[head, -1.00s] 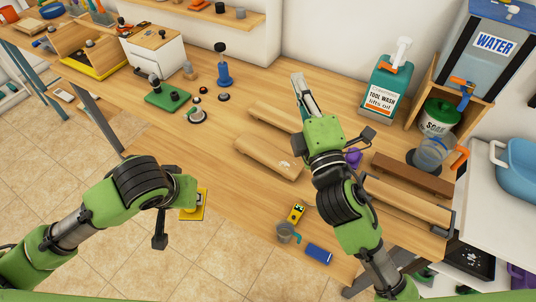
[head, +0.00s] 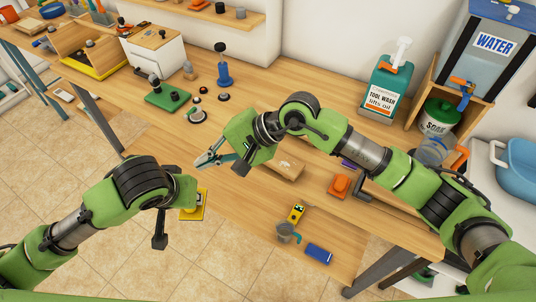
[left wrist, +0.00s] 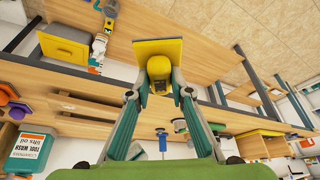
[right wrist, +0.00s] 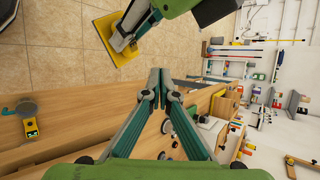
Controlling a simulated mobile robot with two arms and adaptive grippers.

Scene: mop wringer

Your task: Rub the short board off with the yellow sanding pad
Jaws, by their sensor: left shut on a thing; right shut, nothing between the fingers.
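The yellow sanding pad (head: 200,208) has a flat square plate and a knob. My left gripper (left wrist: 160,92) is shut on its knob and holds it out over the tiled floor, off the bench's front edge. A light wooden board (head: 288,168) with a pale mark, apparently the short board, lies on the bench; my right arm hides much of it. My right gripper (head: 207,160) is shut and empty, above the bench left of the board. Its closed fingers (right wrist: 160,80) show in the right wrist view, with the pad (right wrist: 112,40) farther off at the top.
An orange block (head: 339,186), a grey cup (head: 287,232), a yellow device (head: 297,212) and a blue block (head: 319,253) are right of the board or along the front. Knobs and a green plate (head: 168,97) stand back left. A wash bottle (head: 384,85) stands at the back.

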